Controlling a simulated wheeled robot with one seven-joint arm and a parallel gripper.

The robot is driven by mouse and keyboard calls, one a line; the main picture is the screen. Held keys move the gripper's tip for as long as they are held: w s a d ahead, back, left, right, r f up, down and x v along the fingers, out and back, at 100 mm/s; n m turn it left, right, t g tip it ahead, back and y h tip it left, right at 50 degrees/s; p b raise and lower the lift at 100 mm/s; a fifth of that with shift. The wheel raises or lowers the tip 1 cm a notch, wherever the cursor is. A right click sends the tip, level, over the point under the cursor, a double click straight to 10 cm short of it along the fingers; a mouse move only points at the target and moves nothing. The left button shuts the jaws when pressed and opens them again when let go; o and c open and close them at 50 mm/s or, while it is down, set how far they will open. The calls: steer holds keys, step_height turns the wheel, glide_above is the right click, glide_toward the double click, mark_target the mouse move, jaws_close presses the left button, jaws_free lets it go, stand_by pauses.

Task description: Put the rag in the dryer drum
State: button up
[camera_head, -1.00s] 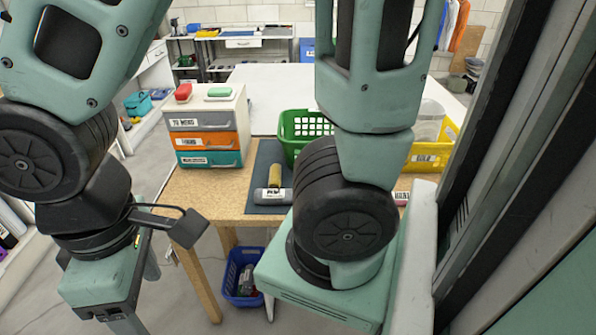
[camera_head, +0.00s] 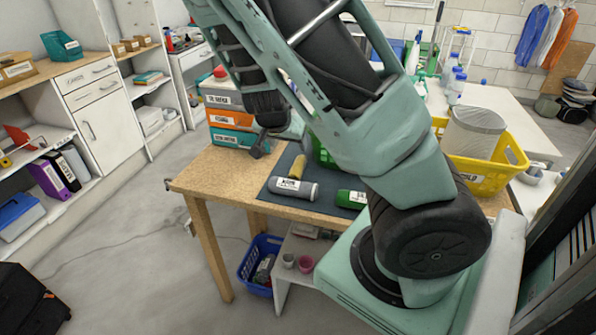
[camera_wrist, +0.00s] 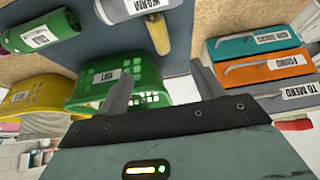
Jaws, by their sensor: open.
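My gripper (camera_wrist: 162,85) is open and empty, its two fingers apart, in the wrist view. It hangs over the wooden table, between a green basket (camera_wrist: 72,78) and a set of labelled drawers (camera_wrist: 262,66). In the head view my arm hides most of the green basket (camera_head: 322,153). I cannot make out a thing that is clearly the rag, nor a clear dryer drum. A small yellow roll (camera_head: 298,167), also in the wrist view (camera_wrist: 158,34), lies against a grey labelled cylinder (camera_head: 293,188) on the dark mat (camera_head: 317,204).
A green cylinder (camera_head: 352,198) lies right of the grey one. A yellow basket (camera_head: 500,172) holding a pale ribbed container (camera_head: 474,132) stands at the right. A blue crate (camera_head: 246,272) is on the floor under the table. Free floor lies left of the table.

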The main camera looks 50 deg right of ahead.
steer(key=b, duration=0.5)
glide_toward(297, 165)
steer(key=x, duration=0.3)
steer(key=shift+d+f, duration=0.15)
steer(key=shift+f, duration=0.25)
steer(key=shift+b+x, duration=0.4)
steer(key=shift+x, duration=2.65)
steer(key=c, duration=1.2)
